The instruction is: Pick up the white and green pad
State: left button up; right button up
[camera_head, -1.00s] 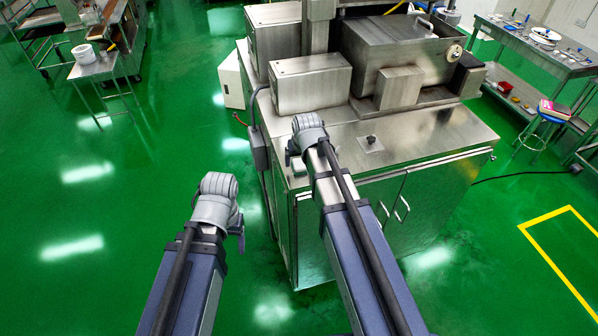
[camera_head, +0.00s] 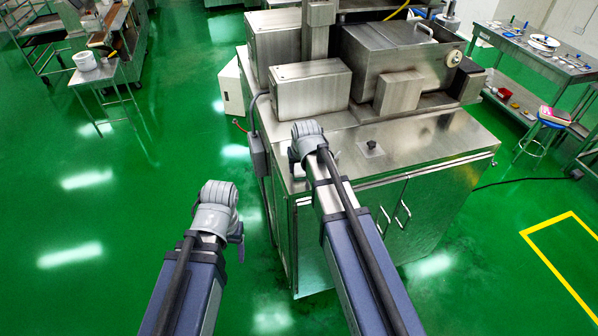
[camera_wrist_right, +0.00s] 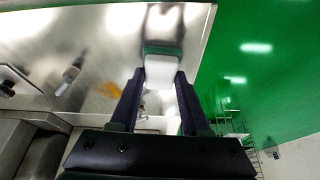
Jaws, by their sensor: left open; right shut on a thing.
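The white and green pad (camera_wrist_right: 161,72) is between my right gripper's fingertips (camera_wrist_right: 160,82) in the right wrist view. Its white part faces me and its green edge is at the far end. My right gripper is shut on it, over the steel top of the machine cabinet (camera_wrist_right: 95,35). In the head view, my right wrist (camera_head: 308,138) is over the cabinet's left front corner; its fingers and the pad are hidden there. My left gripper (camera_head: 238,240) is open over the green floor, left of the cabinet, mostly hidden by its wrist.
The steel encrusting machine (camera_head: 310,85) stands on the cabinet, with a small black knob (camera_head: 371,147) on the cabinet top. A side table (camera_head: 535,55) and a blue stool (camera_head: 553,115) are at the right. The floor at the left is open.

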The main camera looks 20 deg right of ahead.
aim_at(300, 169)
grip_shut()
jog(key=shift+r, duration=0.1)
notch_tip(300, 169, up, 10)
jog(key=p, duration=1)
jog(key=shift+o, duration=2)
grip_release()
jog(key=c, duration=0.6)
jog(key=shift+c, duration=0.8)
grip_release()
jog(key=shift+f, duration=0.2)
